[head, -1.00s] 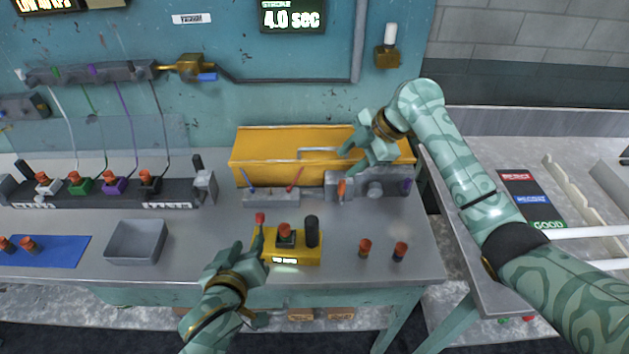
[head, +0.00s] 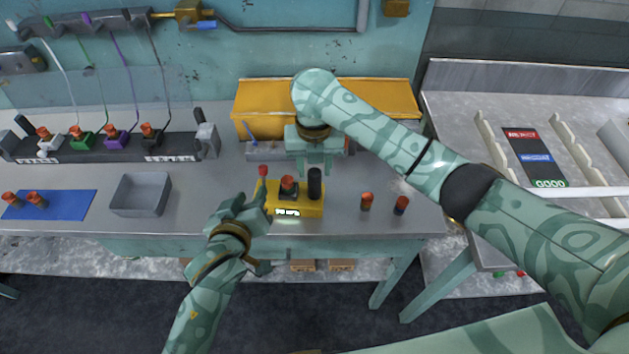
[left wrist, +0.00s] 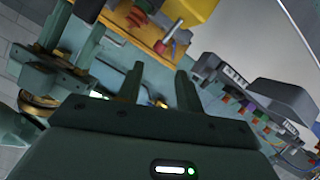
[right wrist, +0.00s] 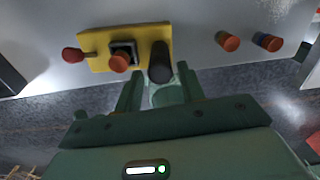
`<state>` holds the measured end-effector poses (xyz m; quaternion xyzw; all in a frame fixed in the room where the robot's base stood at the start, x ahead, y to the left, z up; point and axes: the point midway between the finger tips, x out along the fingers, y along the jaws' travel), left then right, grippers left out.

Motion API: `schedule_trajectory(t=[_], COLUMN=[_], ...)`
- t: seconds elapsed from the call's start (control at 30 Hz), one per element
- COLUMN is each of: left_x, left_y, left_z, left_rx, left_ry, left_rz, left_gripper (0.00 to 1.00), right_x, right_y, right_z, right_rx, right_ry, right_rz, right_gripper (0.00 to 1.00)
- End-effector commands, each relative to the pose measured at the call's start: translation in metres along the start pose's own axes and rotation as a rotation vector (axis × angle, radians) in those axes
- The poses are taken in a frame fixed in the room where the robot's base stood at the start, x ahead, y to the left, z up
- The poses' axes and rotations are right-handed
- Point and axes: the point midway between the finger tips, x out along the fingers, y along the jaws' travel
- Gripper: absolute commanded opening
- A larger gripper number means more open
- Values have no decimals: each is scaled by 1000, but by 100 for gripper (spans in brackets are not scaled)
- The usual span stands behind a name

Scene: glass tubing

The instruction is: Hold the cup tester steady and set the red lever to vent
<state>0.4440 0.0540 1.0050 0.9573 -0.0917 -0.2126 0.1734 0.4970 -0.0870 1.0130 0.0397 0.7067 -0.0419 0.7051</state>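The cup tester (head: 300,208) is a yellow block on the bench's front edge, with a lit display. Its red lever (head: 263,171) stands at its left end. An orange-capped part (head: 288,183) sits in its middle, and a black upright post (head: 315,183) rises at its right.
Two orange-capped parts (head: 367,201) (head: 401,204) stand right of the tester. A grey tray (head: 141,194) and blue mat (head: 50,205) lie left.

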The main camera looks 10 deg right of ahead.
Motion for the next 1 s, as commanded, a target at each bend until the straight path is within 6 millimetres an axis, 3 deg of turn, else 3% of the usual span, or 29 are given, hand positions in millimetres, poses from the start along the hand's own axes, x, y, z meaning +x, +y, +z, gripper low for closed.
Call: schedule_trajectory(t=[0.1, 0.3, 0.73, 0.9, 0.93, 1.0], left_x=[0, 0, 0, 0, 0, 0], left_y=[0, 0, 0, 0, 0, 0], left_z=[0, 0, 0, 0, 0, -2], left_rx=[0, 0, 0, 0, 0, 1], left_ry=[0, 0, 0, 0, 0, 3], left_rz=[0, 0, 0, 0, 0, 1], left_gripper=[36, 36, 36, 36, 36, 17], right_x=[27, 57, 69, 69, 69, 69], right_y=[0, 0, 0, 0, 0, 0], right_z=[-1, 0, 0, 0, 0, 0], right_rx=[2, 2, 0, 1, 1, 1], right_ry=[3, 1, -1, -1, -1, -1], right_rz=[-1, 0, 0, 0, 0, 0], right_gripper=[40, 40, 40, 0, 0, 0])
